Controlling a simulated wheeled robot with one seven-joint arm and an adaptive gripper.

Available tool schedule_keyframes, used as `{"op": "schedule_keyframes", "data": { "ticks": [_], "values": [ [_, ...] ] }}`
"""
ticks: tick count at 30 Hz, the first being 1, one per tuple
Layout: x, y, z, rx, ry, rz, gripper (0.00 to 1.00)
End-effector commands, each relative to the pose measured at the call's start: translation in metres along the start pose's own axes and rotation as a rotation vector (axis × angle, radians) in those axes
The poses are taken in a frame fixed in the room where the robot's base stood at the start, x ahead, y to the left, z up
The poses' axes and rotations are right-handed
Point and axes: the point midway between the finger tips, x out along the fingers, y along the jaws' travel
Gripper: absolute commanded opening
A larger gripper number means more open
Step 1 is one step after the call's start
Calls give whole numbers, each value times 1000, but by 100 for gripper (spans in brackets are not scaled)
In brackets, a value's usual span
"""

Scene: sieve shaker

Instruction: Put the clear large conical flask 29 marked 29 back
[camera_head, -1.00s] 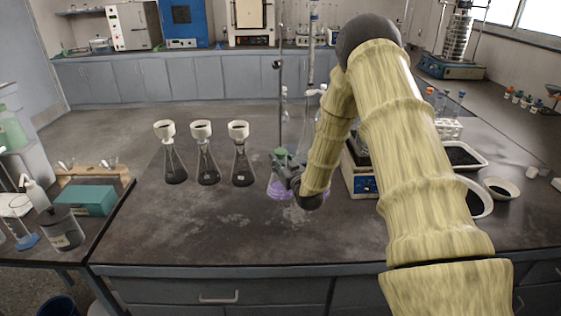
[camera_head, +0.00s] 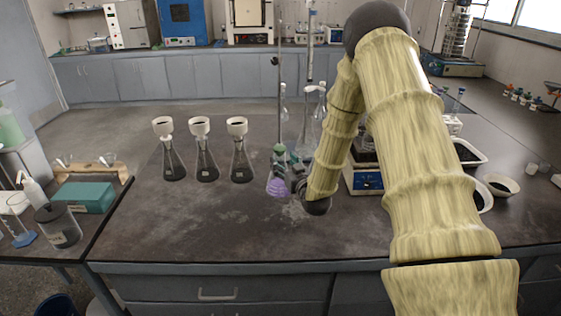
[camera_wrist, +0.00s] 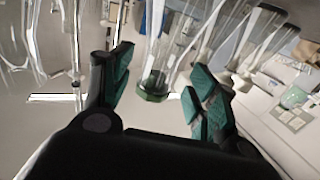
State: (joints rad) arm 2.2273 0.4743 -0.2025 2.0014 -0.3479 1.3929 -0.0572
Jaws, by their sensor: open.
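A clear conical flask (camera_head: 312,130) stands on the bench behind my gripper, partly hidden by my arm. I cannot read a mark 29 on any flask. A conical flask with purple content (camera_head: 278,187) stands just left of my gripper (camera_head: 293,172); something green shows at its top. In the wrist view my gripper (camera_wrist: 155,85) is open, its green-padded fingers apart. A clear glass piece with a green end (camera_wrist: 153,88) shows between or beyond the fingers; I cannot tell its depth. Nothing is visibly gripped.
Several dark-bottomed flasks with white funnels (camera_head: 205,160) stand in a row to the left. A balance (camera_head: 363,180) and white dishes (camera_head: 502,187) are right. A tall stand (camera_head: 281,80) rises behind. The front bench between the funnels and edge is clear.

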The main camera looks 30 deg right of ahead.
Motion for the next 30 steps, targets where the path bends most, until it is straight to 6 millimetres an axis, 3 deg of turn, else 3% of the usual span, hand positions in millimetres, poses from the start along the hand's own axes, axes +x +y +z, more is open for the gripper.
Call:
{"op": "schedule_keyframes", "data": {
  "ticks": [6,13,30],
  "values": [
    [-41,0,2,0,-1,1,59],
    [-69,0,1,-1,0,0,59],
    [-78,0,0,0,0,1,59]
  ]
}}
